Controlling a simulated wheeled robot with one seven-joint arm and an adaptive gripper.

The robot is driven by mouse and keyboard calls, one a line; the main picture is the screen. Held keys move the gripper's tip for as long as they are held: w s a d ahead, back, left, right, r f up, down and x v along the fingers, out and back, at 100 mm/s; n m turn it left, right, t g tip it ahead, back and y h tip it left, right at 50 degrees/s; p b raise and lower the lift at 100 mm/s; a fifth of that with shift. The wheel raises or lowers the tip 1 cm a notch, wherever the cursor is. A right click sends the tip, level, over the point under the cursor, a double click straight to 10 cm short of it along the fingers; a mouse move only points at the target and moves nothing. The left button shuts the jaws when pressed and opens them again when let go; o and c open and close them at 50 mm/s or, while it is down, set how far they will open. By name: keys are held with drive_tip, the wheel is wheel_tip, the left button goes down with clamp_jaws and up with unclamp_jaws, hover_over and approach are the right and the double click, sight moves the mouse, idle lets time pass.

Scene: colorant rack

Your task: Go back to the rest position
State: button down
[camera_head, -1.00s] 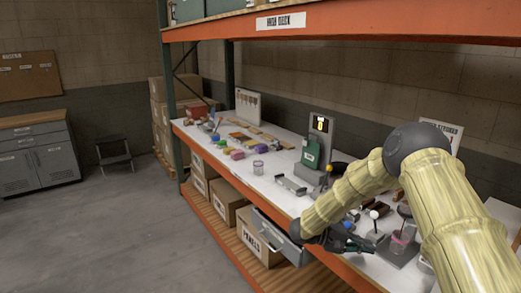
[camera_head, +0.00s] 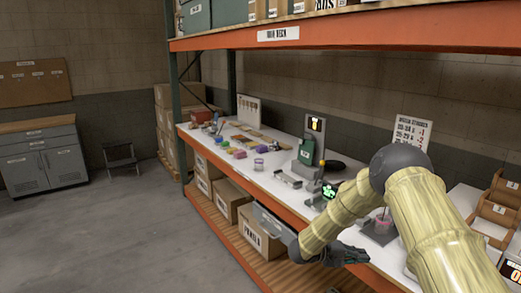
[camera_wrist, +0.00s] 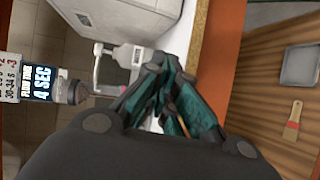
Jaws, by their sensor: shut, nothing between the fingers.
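My gripper (camera_head: 343,256) is at the front edge of the rack's white worktop, in front of the orange beam in the head view. Its dark green fingers (camera_wrist: 172,100) are closed together with nothing between them in the wrist view. My arm crosses the right side of the head view and hides part of the worktop behind it. The white worktop (camera_head: 225,165) carries several small items.
Cardboard boxes (camera_head: 254,232) sit on the lower shelf. An orange upper beam (camera_head: 350,27) runs overhead. Wooden bins (camera_head: 494,215) stand at the right.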

drive_tip(key=s+a+f+n+t+y, duration=0.1)
drive_tip(key=s+a+f+t+y, duration=0.15)
drive_tip(key=s+f, duration=0.45)
drive_tip(key=s+a+f+t+y+b, duration=0.15)
drive_tip(key=s+f+y, duration=0.3)
drive_tip(key=f, duration=0.45)
drive_tip(key=s+a+f+n+t+y, duration=0.1)
drive_tip(key=s+a+f+t+y, duration=0.15)
drive_tip(key=s+f, duration=0.5)
drive_tip(key=s+a+f+m+g+y, duration=0.1)
drive_tip(key=s+a+g+y, duration=0.1)
drive_tip(key=s, duration=0.8)
drive_tip(key=s+a+f+m+g+y, duration=0.1)
drive_tip(key=s+a+g+y, duration=0.1)
drive_tip(key=s, duration=0.9)
drive_tip(key=s+a+f+m+g+y, duration=0.1)
drive_tip(key=s+g, duration=0.3)
drive_tip(key=s, duration=0.7)
drive_tip(key=shift+s+a+m+y, duration=0.3)
drive_tip(key=shift+a+y, duration=0.15)
drive_tip(key=shift+y, duration=0.2)
